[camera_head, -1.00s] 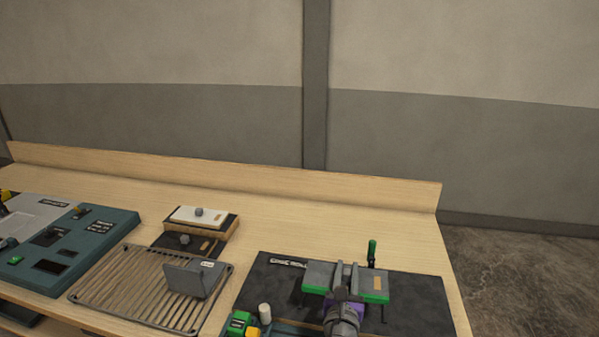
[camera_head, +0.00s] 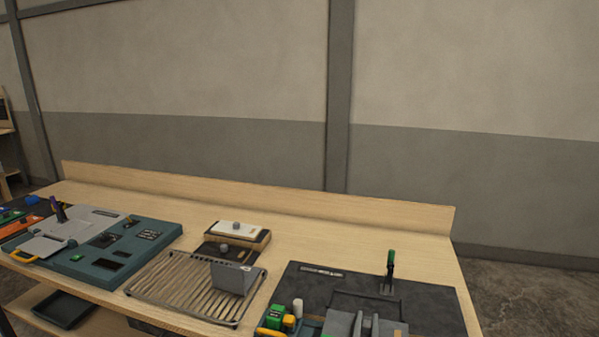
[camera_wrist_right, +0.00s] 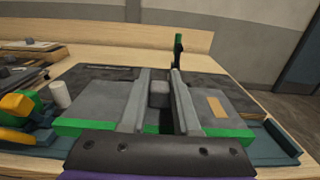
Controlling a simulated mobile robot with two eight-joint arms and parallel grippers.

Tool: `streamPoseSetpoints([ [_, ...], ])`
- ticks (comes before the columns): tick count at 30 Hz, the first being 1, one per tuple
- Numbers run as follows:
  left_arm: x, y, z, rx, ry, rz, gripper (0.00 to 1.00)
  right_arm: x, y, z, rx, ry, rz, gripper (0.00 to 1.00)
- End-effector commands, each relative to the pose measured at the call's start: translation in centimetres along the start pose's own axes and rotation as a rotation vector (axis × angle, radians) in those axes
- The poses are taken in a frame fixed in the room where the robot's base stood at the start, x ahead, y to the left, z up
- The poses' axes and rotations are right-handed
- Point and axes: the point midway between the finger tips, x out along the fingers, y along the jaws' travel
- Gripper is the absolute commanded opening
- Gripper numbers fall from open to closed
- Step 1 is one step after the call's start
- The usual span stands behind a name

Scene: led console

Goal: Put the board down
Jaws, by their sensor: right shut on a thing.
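The board is a grey plate with a green front edge and a tan patch; it fills the middle of the right wrist view (camera_wrist_right: 224,106). In the head view only its upper part (camera_head: 340,322) shows at the bottom edge. My right gripper (camera_head: 367,325) has its two grey fingers shut on a grey knob (camera_wrist_right: 159,94) in the middle of the board. The board looks level, over the front of the dark mat (camera_head: 440,300). Teal parts (camera_wrist_right: 284,140) show beside and below it; I cannot tell whether it touches them. My left gripper is not in view.
A wire rack (camera_head: 165,285) holding a grey upright plate (camera_head: 232,278) lies left of the mat. A green-handled tool (camera_head: 390,262) stands behind the board. Green and yellow parts and a white cylinder (camera_head: 297,307) are close on its left. A teal console (camera_head: 140,245) is farther left.

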Motion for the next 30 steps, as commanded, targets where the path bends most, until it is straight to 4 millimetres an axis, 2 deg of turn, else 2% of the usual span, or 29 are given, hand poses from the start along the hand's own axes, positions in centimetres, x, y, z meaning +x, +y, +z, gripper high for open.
streamPoseSetpoints([
  [1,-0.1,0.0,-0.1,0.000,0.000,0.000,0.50,0.3,-0.3,-1.2,-0.001,-0.001,-0.005,0.00],
  [6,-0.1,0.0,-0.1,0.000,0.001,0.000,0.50,0.5,-1.2,-4.6,-0.001,-0.001,-0.012,0.00],
  [10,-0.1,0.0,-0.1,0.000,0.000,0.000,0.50,0.5,-1.8,-6.1,-0.001,0.000,-0.014,0.00],
  [15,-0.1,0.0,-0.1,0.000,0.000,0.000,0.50,0.4,-1.9,-6.7,0.000,0.000,-0.015,0.00],
  [30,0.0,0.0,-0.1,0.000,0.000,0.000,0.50,0.4,-1.9,-6.7,0.000,0.000,-0.015,0.00],
])
